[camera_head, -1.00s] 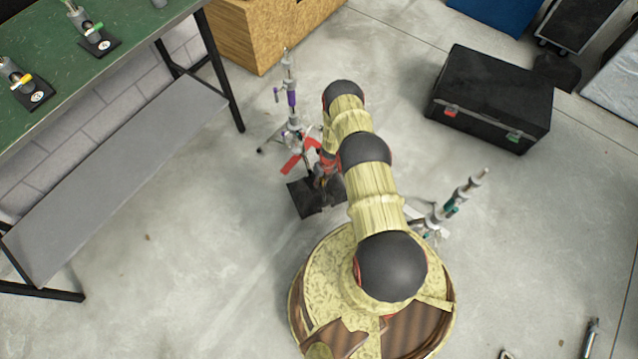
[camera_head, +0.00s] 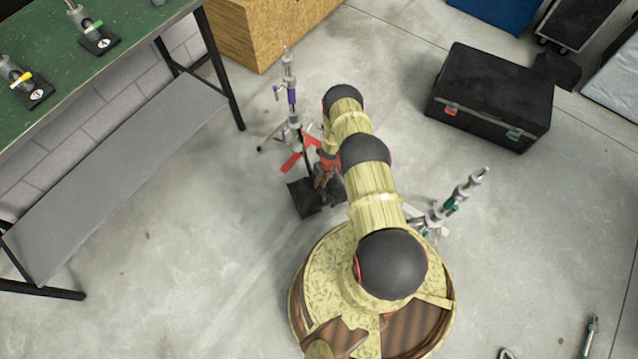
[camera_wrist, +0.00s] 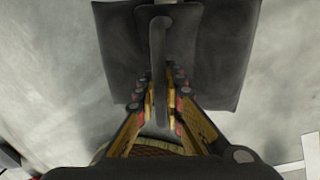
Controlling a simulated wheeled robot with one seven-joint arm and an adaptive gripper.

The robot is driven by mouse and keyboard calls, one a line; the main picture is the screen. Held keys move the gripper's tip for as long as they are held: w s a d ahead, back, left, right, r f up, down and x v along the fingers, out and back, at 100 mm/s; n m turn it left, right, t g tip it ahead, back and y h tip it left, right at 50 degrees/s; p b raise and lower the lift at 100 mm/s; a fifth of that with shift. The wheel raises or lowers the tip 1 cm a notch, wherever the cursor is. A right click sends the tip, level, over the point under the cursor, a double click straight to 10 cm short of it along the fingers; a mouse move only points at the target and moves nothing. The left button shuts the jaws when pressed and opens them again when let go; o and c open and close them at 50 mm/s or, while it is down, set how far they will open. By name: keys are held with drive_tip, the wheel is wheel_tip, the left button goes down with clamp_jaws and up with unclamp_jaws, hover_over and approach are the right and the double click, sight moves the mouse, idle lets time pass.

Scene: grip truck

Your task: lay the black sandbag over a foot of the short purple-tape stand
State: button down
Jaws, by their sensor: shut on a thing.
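The short stand with purple tape (camera_head: 291,97) stands upright on the floor, left of my arm in the head view. Its feet spread low, partly hidden near my gripper. The black sandbag (camera_head: 303,201) hangs or lies just in front of the stand; the head view does not show whether it touches the floor or a foot. My gripper (camera_head: 324,178) is mostly hidden by my arm. In the wrist view my gripper (camera_wrist: 160,105) is shut on the sandbag's strap, with the sandbag's two dark halves (camera_wrist: 220,50) spread to either side.
A green-topped table (camera_head: 110,50) with a grey lower shelf (camera_head: 120,170) stands at left. A wooden box (camera_head: 260,35) is behind the stand. A black case (camera_head: 492,97) sits at right. Another stand with green tape (camera_head: 450,205) is right of my base. Open floor lies between.

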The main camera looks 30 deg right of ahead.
drive_tip(key=shift+w+d+f, duration=0.1)
drive_tip(key=shift+w+f, duration=0.05)
drive_tip(key=shift+w, duration=0.1)
drive_tip(key=c, duration=1.8)
unclamp_jaws()
drive_tip(key=shift+s+f, duration=0.1)
drive_tip(key=shift+s, duration=0.05)
drive_tip(key=shift+s+f, duration=0.15)
drive_tip(key=shift+s, duration=0.1)
drive_tip(key=shift+w+r, duration=0.15)
drive_tip(key=shift+r, duration=0.1)
drive_tip(key=r, duration=0.3)
drive_tip(key=d+r, duration=0.1)
drive_tip(key=r, duration=0.3)
drive_tip(key=d+r, duration=0.1)
drive_tip(key=r, duration=0.3)
drive_tip(key=shift+d+r, duration=0.1)
drive_tip(key=shift+r, duration=0.15)
